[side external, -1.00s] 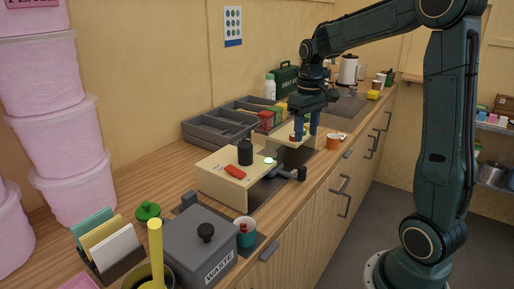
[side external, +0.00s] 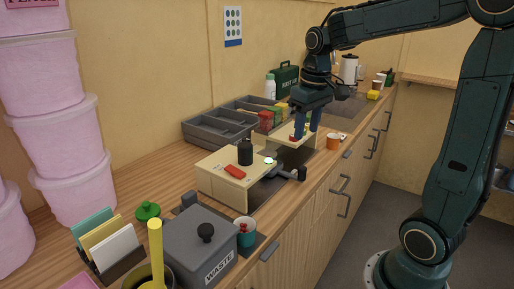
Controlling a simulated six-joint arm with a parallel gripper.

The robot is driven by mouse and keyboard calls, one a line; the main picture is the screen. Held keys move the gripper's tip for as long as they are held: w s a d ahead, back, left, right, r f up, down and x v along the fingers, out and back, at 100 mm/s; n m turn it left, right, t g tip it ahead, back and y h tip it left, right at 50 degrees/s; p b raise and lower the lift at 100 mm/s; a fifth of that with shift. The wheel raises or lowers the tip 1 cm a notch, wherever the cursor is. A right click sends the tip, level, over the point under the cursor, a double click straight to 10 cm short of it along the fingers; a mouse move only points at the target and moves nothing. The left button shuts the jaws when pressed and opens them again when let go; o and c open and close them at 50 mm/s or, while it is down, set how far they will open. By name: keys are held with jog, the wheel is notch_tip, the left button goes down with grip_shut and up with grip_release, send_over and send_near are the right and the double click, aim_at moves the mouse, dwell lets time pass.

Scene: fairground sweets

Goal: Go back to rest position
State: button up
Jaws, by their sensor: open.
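My gripper (side external: 308,126) hangs from the arm with its blue fingers pointing down. It is open, above the far part of the counter, over or beside a small light wooden stand (side external: 285,140). I cannot tell whether the fingers touch anything there.
Nearer on the counter (side external: 160,186) are a wooden box (side external: 222,186) with a black knob and red piece, a grey waste bin (side external: 197,243), a card rack (side external: 108,247) and a green-lidded item (side external: 147,211). A grey divided tray (side external: 215,128) lies behind. An orange cup (side external: 333,142) stands right of the gripper.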

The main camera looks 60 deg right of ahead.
jog(key=s+a+n+t, duration=0.2)
jog(key=s+a+t, duration=0.2)
jog(key=s+a, duration=0.8)
jog(key=shift+s+a+r, duration=0.2)
jog(key=shift+s+a, duration=0.05)
jog(key=shift+s, duration=0.45)
dwell(1.8)
jog(key=o, duration=1.2)
jog(key=shift+w+d+r, duration=0.1)
jog(key=shift+w+r, duration=0.3)
jog(key=shift+w, duration=0.05)
jog(key=w+d+r+m+g, duration=0.1)
jog(key=w+d+r+m, duration=0.2)
jog(key=w+m, duration=0.3)
jog(key=w+d+r+m+g, duration=0.2)
jog(key=w+d+r+m, duration=0.15)
jog(key=w, duration=0.55)
jog(key=w+d+f+m+g, duration=0.2)
jog(key=w+d+f+m, duration=0.3)
jog(key=w+d+m, duration=0.3)
jog(key=w+d, duration=0.3)
jog(key=shift+w, duration=0.35)
